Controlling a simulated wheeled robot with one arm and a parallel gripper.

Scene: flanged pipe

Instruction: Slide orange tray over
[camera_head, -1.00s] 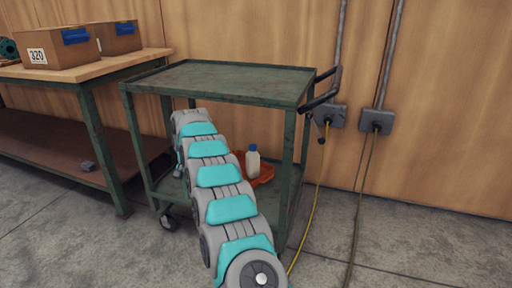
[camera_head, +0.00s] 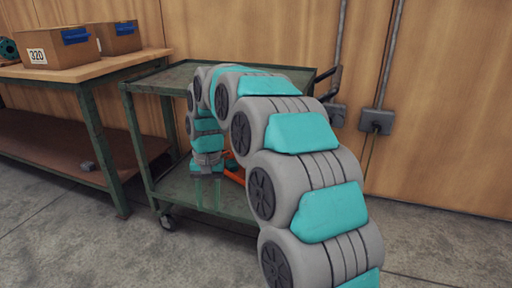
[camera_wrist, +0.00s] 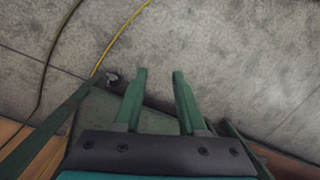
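The orange tray (camera_head: 236,170) is on the lower shelf (camera_head: 235,202) of the green cart. Only a small orange part shows beside my arm in the head view; the rest is hidden. My gripper (camera_wrist: 161,78) is open in the wrist view, with its two green fingers apart and nothing between them. In the head view my gripper end is over the lower shelf, to the left of the visible orange part. I cannot tell whether it touches the tray. The white bottle seen earlier is hidden behind my arm.
The cart's top shelf (camera_head: 172,78) is above my gripper end, with cart legs around it. A wooden workbench (camera_head: 95,66) with cardboard boxes (camera_head: 57,46) stands at the left. A yellow cable (camera_wrist: 117,45) lies on the floor. Floor to the cart's left front is clear.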

